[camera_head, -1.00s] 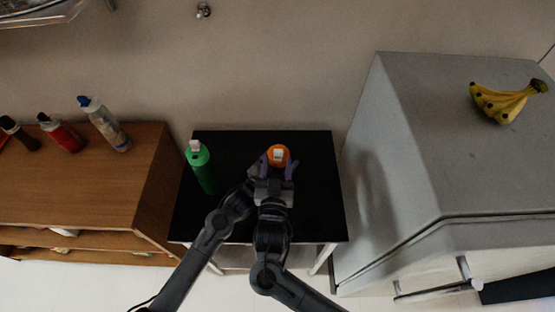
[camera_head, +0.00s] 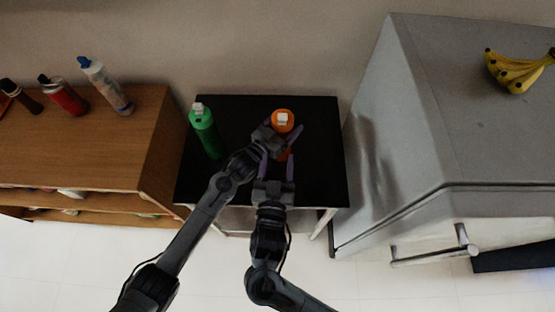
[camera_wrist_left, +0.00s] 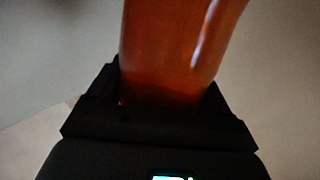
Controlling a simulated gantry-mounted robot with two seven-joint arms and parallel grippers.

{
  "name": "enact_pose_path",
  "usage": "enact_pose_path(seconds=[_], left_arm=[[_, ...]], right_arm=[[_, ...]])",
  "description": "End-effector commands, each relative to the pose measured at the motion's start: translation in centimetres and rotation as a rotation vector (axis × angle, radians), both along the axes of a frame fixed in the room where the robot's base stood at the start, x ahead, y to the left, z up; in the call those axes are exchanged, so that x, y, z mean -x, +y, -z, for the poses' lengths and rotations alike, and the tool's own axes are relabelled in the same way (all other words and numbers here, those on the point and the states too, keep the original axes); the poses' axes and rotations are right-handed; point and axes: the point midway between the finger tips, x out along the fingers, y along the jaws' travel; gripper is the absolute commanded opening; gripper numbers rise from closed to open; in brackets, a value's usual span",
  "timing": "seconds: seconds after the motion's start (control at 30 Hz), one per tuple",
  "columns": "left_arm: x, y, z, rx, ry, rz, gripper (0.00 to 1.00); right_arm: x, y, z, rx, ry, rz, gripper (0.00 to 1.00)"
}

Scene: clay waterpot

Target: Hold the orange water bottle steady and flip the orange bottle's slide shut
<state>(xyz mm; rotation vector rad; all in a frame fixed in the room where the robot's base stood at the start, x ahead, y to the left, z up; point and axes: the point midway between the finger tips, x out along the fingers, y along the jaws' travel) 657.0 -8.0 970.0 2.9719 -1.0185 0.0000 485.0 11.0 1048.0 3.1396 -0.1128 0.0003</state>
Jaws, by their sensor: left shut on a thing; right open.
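The orange water bottle (camera_head: 283,117) stands on the black table, with a white piece on its top. Whether the slide is open or shut is too small to tell. My left gripper (camera_head: 283,132) is shut on the bottle's body from the near side. In the left wrist view the bottle's smooth orange body (camera_wrist_left: 175,50) rises from between the dark jaws, and its top is out of frame. My right gripper (camera_head: 277,168) is open and empty, on the near side of the bottle and pointing at it. The lower part of the bottle is partly hidden by the grippers.
A green bottle (camera_head: 207,135) with a white top stands left on the black table (camera_head: 318,150). A wooden cabinet (camera_head: 60,145) with several bottles is at left. A grey fridge (camera_head: 430,120) with bananas (camera_head: 517,70) on top is close at right. The table's right side is bare.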

Motion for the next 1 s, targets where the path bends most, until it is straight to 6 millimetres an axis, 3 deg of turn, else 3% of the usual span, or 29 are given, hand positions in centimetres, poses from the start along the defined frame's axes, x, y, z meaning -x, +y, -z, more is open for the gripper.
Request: enact_pose_path(seconds=[0.1, 0.13, 0.23, 0.63, 1.0], left_arm=[[0.0, 0.0, 0.1, -0.001, 0.001, 0.0, 0.13], [0.0, 0.0, 0.1, -0.001, 0.001, 0.0, 0.84], [0.0, 0.0, 0.1, -0.001, 0.001, 0.0, 0.99], [0.6, 0.5, 0.1, 0.0, 0.0, 0.0, 1.0], [5.4, 4.2, 0.1, -0.001, 0.002, 0.0, 1.0]], right_arm=[[0.0, 0.0, 0.0, 0.0, 0.0, 0.0, 0.55], [0.0, 0.0, 0.0, 0.0, 0.0, 0.0, 0.55], [0.0, 0.0, 0.0, 0.0, 0.0, 0.0, 0.55], [0.0, 0.0, 0.0, 0.0, 0.0, 0.0, 0.55], [0.0, 0.0, 0.0, 0.0, 0.0, 0.0, 0.55]])
